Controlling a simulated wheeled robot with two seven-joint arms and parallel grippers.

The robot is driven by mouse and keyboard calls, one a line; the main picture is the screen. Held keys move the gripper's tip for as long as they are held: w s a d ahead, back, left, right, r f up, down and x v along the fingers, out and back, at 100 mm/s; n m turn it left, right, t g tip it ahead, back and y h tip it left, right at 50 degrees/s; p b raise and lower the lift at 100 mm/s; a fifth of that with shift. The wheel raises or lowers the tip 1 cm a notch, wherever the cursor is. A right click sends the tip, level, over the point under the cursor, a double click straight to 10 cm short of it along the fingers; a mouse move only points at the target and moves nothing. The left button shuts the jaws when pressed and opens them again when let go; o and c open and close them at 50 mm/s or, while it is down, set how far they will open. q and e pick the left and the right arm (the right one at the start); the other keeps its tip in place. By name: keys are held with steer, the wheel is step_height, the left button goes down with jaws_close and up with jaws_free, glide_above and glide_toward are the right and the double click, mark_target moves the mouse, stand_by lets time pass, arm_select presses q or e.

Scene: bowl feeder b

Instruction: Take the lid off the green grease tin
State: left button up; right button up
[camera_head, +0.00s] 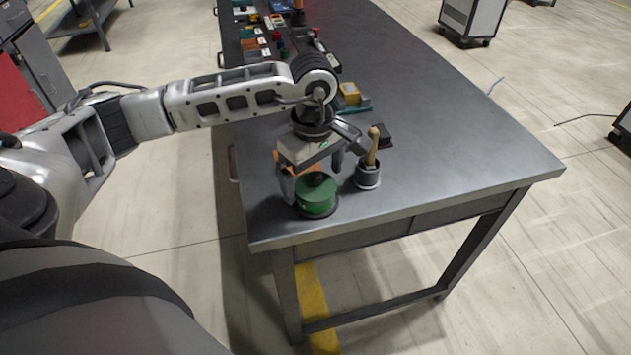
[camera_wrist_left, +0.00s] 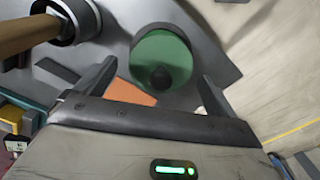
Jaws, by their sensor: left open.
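The green grease tin (camera_head: 317,198) stands near the front left corner of the dark table. Its round green lid (camera_wrist_left: 161,58) is on it, with a dark knob (camera_wrist_left: 161,77) on top. My left gripper (camera_head: 312,180) is over the tin, pointing down. In the left wrist view its two fingers (camera_wrist_left: 150,82) are spread on either side of the knob, and I see nothing held between them. I cannot tell whether the fingertips touch the lid. Part of the tin's top is hidden by the gripper in the head view. My right gripper is not seen.
A grey cup with a wooden-handled tool (camera_head: 368,177) stands close to the right of the tin. An orange piece (camera_wrist_left: 128,92) lies beside the tin. Several small parts and boxes (camera_head: 262,40) lie farther back. The table's right side (camera_head: 460,150) is clear.

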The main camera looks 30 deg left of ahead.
arm_select(q)
steer(key=c, duration=1.1)
steer(key=shift+o, duration=0.2)
